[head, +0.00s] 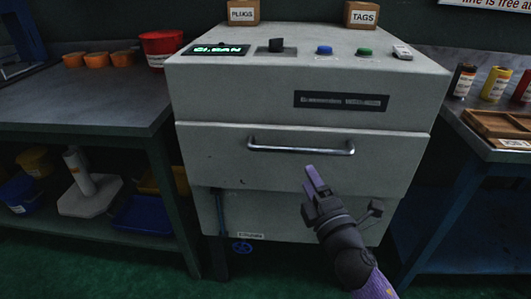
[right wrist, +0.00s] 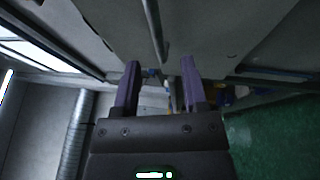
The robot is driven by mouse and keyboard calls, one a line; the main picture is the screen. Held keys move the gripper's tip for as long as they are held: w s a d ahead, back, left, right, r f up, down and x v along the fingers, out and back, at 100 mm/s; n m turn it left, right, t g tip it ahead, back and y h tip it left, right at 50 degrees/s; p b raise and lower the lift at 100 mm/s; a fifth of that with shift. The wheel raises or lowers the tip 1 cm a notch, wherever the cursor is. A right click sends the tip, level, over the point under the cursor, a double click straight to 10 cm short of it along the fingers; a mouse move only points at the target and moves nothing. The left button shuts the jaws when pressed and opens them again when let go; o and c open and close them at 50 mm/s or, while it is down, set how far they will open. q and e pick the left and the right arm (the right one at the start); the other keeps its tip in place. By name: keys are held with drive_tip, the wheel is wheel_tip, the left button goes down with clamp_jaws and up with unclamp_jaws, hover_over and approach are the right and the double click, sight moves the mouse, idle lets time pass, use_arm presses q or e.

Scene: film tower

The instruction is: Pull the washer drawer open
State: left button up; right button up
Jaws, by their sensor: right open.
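The washer (head: 300,85) is a grey cabinet in the middle of the head view. Its drawer (head: 225,165) has a silver bar handle (head: 300,149) across the front. The drawer front appears flush with the body or nearly so. My right gripper (head: 313,178) is open and empty, in front of the drawer, just below the right half of the handle in the picture. In the right wrist view, its two purple fingers (right wrist: 158,85) are apart, and the handle bar (right wrist: 154,28) runs beyond and between the fingertips. My left gripper is not in view.
A left bench (head: 80,110) holds a red container (head: 162,47) and orange cups. A right bench holds a wooden tray (head: 500,124) and canisters.

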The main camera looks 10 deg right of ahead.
sight(295, 150)
drive_tip(key=b+x, duration=0.2)
drive_tip(key=x, duration=0.7)
drive_tip(key=shift+d+r, duration=0.15)
drive_tip(key=shift+r, duration=0.05)
drive_tip(key=shift+c, duration=0.2)
clamp_jaws()
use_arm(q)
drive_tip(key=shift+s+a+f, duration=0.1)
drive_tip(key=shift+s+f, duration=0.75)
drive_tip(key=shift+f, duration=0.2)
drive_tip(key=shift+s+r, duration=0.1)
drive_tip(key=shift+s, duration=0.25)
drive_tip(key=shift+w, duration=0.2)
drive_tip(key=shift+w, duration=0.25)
